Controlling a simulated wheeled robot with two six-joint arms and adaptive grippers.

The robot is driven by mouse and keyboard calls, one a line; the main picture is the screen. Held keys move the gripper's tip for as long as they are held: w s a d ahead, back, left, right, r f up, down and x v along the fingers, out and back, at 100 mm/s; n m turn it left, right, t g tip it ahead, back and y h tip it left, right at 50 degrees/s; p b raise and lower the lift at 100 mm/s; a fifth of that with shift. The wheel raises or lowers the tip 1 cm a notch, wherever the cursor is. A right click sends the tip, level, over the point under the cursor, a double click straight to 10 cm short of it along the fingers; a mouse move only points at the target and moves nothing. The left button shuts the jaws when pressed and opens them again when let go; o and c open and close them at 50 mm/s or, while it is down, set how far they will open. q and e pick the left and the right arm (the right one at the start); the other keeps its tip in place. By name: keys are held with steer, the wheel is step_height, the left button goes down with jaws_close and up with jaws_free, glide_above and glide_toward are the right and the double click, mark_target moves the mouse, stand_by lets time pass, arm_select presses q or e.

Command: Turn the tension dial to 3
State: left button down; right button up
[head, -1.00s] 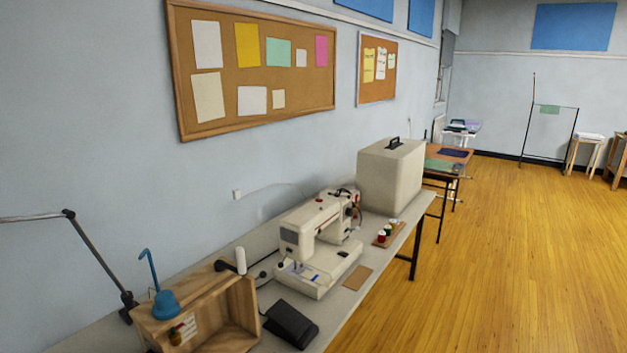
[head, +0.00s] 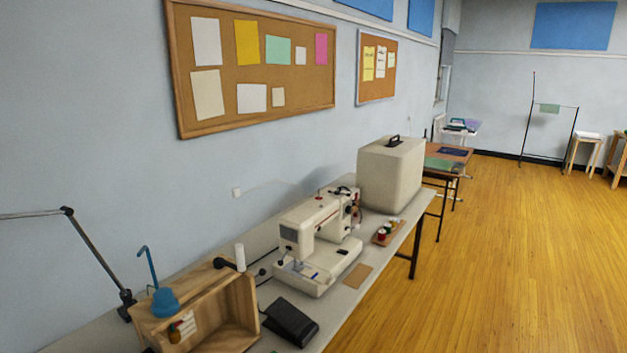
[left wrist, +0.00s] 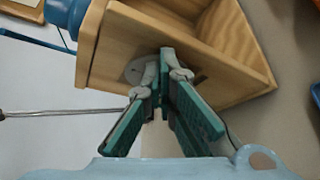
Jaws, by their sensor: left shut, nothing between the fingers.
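A cream sewing machine (head: 310,245) stands upright on the long grey table in the head view. Its tension dial is too small to make out from here. My left gripper (left wrist: 167,62) shows only in the left wrist view, with teal fingers meeting at the tips and nothing held. It is in front of the wooden box, apart from the sewing machine, which is not in that view. My right gripper is in neither view.
An open wooden box (head: 240,292) with a blue lamp-like object (head: 163,302) stands at the near left. A black foot pedal (head: 290,321) lies in front of the machine. A cream case (head: 385,180) and thread spools (head: 383,234) are beyond it.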

arm_select(q)
steer(key=s+a+b, duration=0.2)
steer(key=s+a, duration=0.1)
steer(key=s, duration=0.2)
steer(key=shift+r+b, duration=0.15)
steer(key=shift+b, duration=0.2)
